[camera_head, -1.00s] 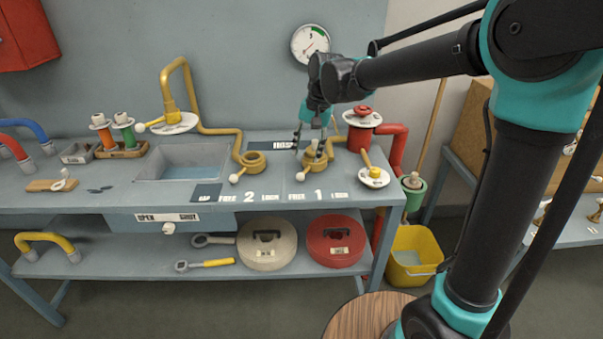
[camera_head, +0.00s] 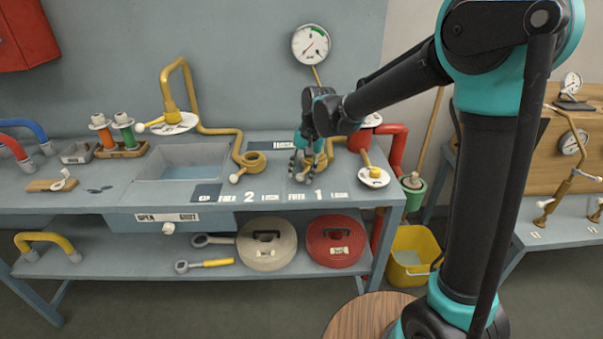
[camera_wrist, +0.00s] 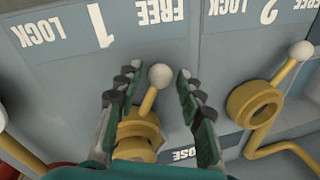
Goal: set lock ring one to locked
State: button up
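Lock ring one is a brass ring (camera_wrist: 138,140) on the bench pipe, with a short lever ending in a white ball (camera_wrist: 160,75). In the wrist view the lever points towards the FREE label (camera_wrist: 160,12), away from the LOCK label (camera_wrist: 37,36). My gripper (camera_wrist: 158,71) is open, one finger on each side of the ball and lever, with gaps showing on both sides. In the head view my gripper (camera_head: 301,168) is down at ring one (camera_head: 320,160) and partly hides it and its lever.
Ring two (camera_wrist: 255,103), with its own white-ball lever (camera_wrist: 301,50), stands close beside ring one. The bench front by the labels is clear.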

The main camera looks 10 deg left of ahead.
grip_shut()
jog(key=shift+s+d+n+g, duration=0.15)
jog(key=shift+d+n+g, duration=0.15)
jog(key=shift+d+n, duration=1.7)
jog(key=shift+n, duration=0.2)
jog(key=d+n, duration=0.1)
jog(key=n, duration=0.1)
jog(key=w+d+n+g, duration=0.1)
jog(key=d+n, duration=0.1)
jog(key=shift+w+d, duration=0.2)
jog(key=shift+d, duration=0.1)
jog(key=shift+w+d+n+h, duration=0.2)
jog(key=shift+w+d+n, duration=0.25)
jog(key=shift+n, duration=0.3)
jog(key=shift+w+d+n+h, duration=0.2)
jog(key=shift+w+d+n, duration=0.1)
jog(key=shift+d+n, duration=0.35)
jog(key=shift+a, duration=0.1)
jog(key=shift+o, duration=1.6)
grip_release()
